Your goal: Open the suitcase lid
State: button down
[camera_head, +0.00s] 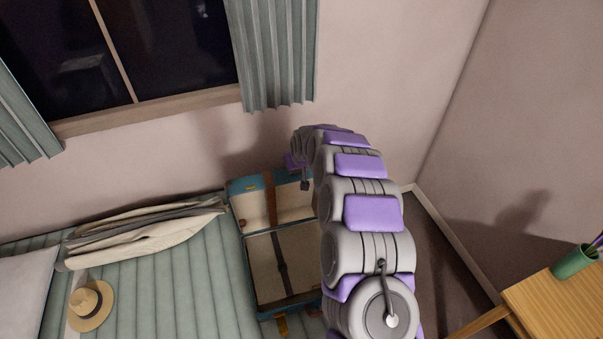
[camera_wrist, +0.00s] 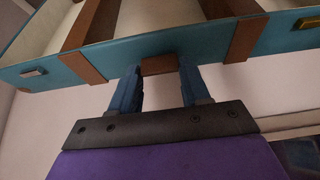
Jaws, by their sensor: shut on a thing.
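The suitcase (camera_head: 258,298) lies on the bed in the head view, with its cream interior and a dark strap showing. Its teal-edged lid (camera_head: 253,206) is raised at the back, tilted up near the wall, with a brown strap across its inside. In the wrist view, the lid's teal rim (camera_wrist: 195,46) crosses the top, with two brown straps. My gripper (camera_wrist: 158,82) is shut on the brown handle (camera_wrist: 158,65) on that rim, one blue finger on each side. In the head view, my arm covers the suitcase's right part.
The green bed (camera_head: 165,300) bears a folded cream garment (camera_head: 150,235), a straw hat (camera_head: 91,305) and a white pillow (camera_head: 25,285). A wooden desk (camera_head: 565,305) with a green pen cup (camera_head: 574,262) stands at right. A curtain (camera_head: 272,50) hangs above the suitcase.

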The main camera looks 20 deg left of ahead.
jog(key=shift+w+a+r, duration=0.15)
jog(key=shift+w+a, duration=0.2)
jog(key=shift+w, duration=0.2)
jog(key=shift+w+a, duration=0.5)
jog(key=shift+w, duration=0.4)
jog(key=shift+w+a, duration=0.5)
jog(key=shift+w, duration=0.35)
jog(key=w+a+f, duration=0.1)
jog(key=w+a, duration=0.2)
jog(key=w, duration=0.2)
jog(key=shift+a+f, duration=0.15)
jog(key=shift+f, duration=0.05)
jog(key=shift+w, duration=0.1)
jog(key=c, duration=0.6)
grip_release()
jog(key=shift+a, duration=0.1)
jog(key=shift+o, duration=0.4)
jog(key=shift+r, duration=0.2)
